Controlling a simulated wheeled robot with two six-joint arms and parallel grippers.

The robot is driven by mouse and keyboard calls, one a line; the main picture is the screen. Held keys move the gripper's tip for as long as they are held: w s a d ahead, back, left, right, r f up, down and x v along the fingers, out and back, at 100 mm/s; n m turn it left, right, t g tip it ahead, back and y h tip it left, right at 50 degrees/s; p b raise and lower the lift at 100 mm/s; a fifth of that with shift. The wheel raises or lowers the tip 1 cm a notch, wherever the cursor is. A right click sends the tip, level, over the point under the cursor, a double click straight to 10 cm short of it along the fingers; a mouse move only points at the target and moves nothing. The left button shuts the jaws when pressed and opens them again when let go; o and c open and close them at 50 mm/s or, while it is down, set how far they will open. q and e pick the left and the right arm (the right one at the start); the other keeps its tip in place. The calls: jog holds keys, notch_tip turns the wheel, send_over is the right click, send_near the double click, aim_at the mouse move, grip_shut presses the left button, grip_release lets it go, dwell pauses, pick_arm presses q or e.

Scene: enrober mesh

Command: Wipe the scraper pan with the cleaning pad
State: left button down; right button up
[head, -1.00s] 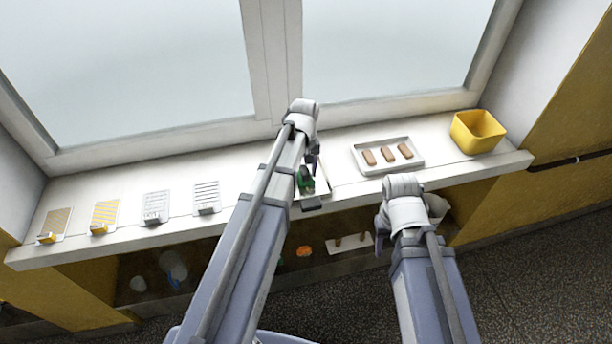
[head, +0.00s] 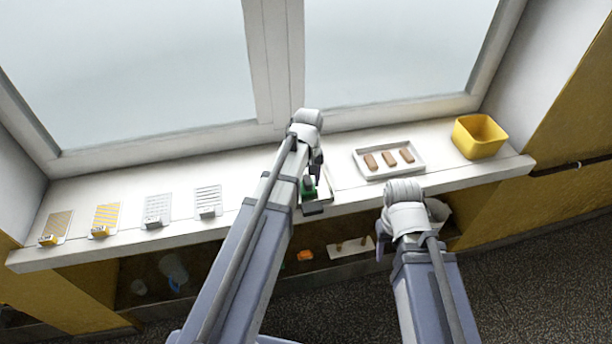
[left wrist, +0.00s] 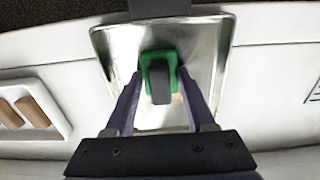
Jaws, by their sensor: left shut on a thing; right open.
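The scraper pan (left wrist: 207,50) is a shiny metal pan at the front edge of the sill, mostly hidden by my left arm in the head view (head: 328,185). The cleaning pad (head: 309,192) is green with a dark handle; it also shows over the middle of the pan in the left wrist view (left wrist: 146,62). My left gripper (left wrist: 160,78) is shut on the pad, one finger on each side. I cannot tell whether the pad touches the pan. My right gripper (head: 379,235) is open and empty, in front of the sill's edge, partly hidden by its wrist.
A white tray (head: 361,167) with three brown bars lies right of the pan. A yellow bin (head: 478,137) stands at the sill's right end. Several small mesh-like plates (head: 158,207) lie at the left. A shelf below holds an orange item (head: 305,255) and other things.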

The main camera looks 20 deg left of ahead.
pick_arm(q)
jog(key=shift+s+d, duration=0.1)
jog(key=shift+s, duration=0.1)
jog(key=shift+s+a+f, duration=0.1)
jog(key=shift+s+a, duration=0.25)
jog(key=shift+a, duration=0.15)
jog(key=shift+w+a, duration=0.55)
jog(key=shift+w, duration=0.3)
jog(key=shift+w+a, duration=0.5)
jog(key=shift+w, duration=0.3)
jog(key=shift+s+f, duration=0.1)
jog(key=shift+s+d, duration=0.1)
jog(key=shift+s+d, duration=0.5)
jog(key=shift+s, duration=0.25)
jog(key=shift+s+d, duration=0.45)
jog(key=shift+s, duration=0.3)
